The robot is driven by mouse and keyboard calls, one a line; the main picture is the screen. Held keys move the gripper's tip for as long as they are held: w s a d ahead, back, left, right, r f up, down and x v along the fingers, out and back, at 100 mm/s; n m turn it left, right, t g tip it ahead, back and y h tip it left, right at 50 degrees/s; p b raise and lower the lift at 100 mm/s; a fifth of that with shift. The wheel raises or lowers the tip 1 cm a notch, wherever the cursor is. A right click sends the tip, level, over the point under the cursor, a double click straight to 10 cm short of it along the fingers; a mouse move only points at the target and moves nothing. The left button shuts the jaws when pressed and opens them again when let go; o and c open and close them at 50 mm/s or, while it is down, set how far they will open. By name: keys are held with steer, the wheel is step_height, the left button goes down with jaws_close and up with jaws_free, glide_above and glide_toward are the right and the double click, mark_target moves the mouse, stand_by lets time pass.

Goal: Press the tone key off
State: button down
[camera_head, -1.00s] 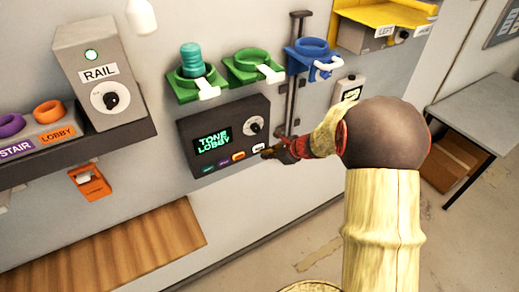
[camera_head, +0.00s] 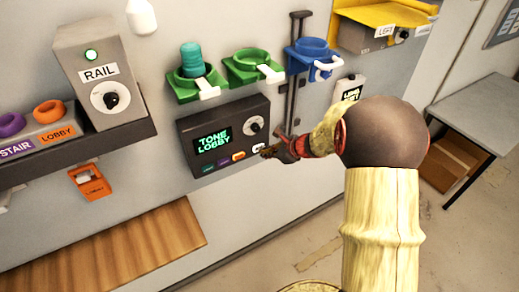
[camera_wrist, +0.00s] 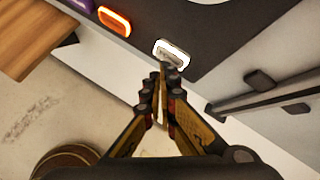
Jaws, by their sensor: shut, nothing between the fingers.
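The dark tone panel (camera_head: 227,114) is on the wall, and its screen (camera_head: 213,139) reads "TONE LOBBY" in green. A row of small keys runs below the screen. The orange key (camera_head: 238,156) is lit, and the white key (camera_head: 259,147) is at the right end. In the wrist view the white key (camera_wrist: 172,53) has a bright rim and lettering too small to read. My gripper (camera_wrist: 162,70) is shut and empty, its fingertips at the lower edge of the white key. I cannot tell whether they touch it. My gripper (camera_head: 267,151) also shows in the head view, right beside that key.
A dial (camera_head: 250,128) is above the keys. Green holders (camera_head: 252,68) and a blue holder (camera_head: 313,54) are above the panel. A wooden board (camera_head: 110,250) is lower left.

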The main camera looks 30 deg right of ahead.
steer(key=shift+w, duration=0.2)
stand_by(0.4)
steer(key=shift+w, duration=0.25)
steer(key=shift+s, duration=0.1)
steer(key=shift+s+b, duration=0.3)
steer(key=shift+s, duration=0.05)
steer(key=shift+s, duration=0.1)
steer(key=shift+s+b, duration=0.55)
steer(key=shift+s, duration=2.35)
steer(key=shift+d, duration=0.1)
